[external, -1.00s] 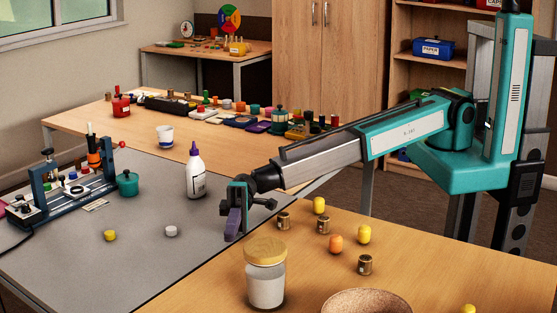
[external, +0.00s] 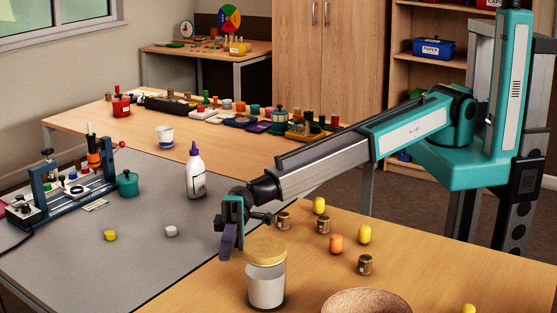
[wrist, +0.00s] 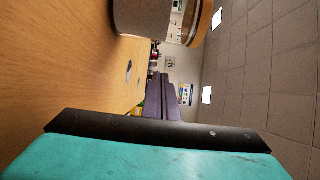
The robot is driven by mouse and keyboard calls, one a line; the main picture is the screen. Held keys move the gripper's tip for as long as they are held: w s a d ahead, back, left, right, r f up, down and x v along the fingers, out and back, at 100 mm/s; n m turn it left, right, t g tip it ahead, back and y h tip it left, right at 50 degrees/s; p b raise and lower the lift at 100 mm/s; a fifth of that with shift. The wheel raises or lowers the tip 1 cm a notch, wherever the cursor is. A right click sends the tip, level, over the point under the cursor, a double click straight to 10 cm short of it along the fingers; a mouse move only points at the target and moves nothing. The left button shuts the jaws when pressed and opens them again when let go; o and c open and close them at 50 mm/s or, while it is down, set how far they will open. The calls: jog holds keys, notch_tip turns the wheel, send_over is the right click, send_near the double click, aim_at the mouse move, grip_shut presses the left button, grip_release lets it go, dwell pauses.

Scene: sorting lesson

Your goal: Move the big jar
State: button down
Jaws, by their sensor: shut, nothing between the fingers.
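The big jar (external: 266,290) is clear glass with pale contents and a wooden lid (external: 266,250). It stands upright on the wooden table near the front. My gripper (external: 228,246) points down just left of and behind the jar in the external view, with its purple fingers shut and empty. In the wrist view the jar (wrist: 143,16) shows at the top, lying sideways in the picture, and the purple fingers (wrist: 160,100) are below it. I see no contact between the fingers and the jar, but the exact gap is hard to tell.
A brown bowl (external: 368,303) is right of the jar. A white glue bottle (external: 196,175) and a teal pot (external: 127,184) stand on the grey table (external: 100,265), whose front is mostly clear.

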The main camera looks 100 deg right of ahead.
aim_at(266, 278)
jog(key=shift+x, duration=0.8)
jog(key=shift+a, duration=0.35)
jog(key=shift+s+a+p, duration=0.3)
jog(key=shift+s+a, duration=0.1)
jog(key=shift+s, duration=0.45)
jog(key=shift+s+a+p, duration=0.25)
jog(key=shift+s+a, duration=0.2)
jog(key=shift+s, duration=0.35)
jog(key=shift+s+a+f+b, duration=0.15)
jog(key=shift+s+a+b, duration=0.15)
jog(key=shift+s+b, duration=0.4)
jog(key=s+a+b, duration=0.1)
jog(key=s, duration=0.1)
jog(key=s+a+b, duration=0.1)
jog(key=b, duration=0.1)
jog(key=shift+s, duration=0.35)
jog(key=shift+s+a+b, duration=0.4)
jog(key=shift+s, duration=0.05)
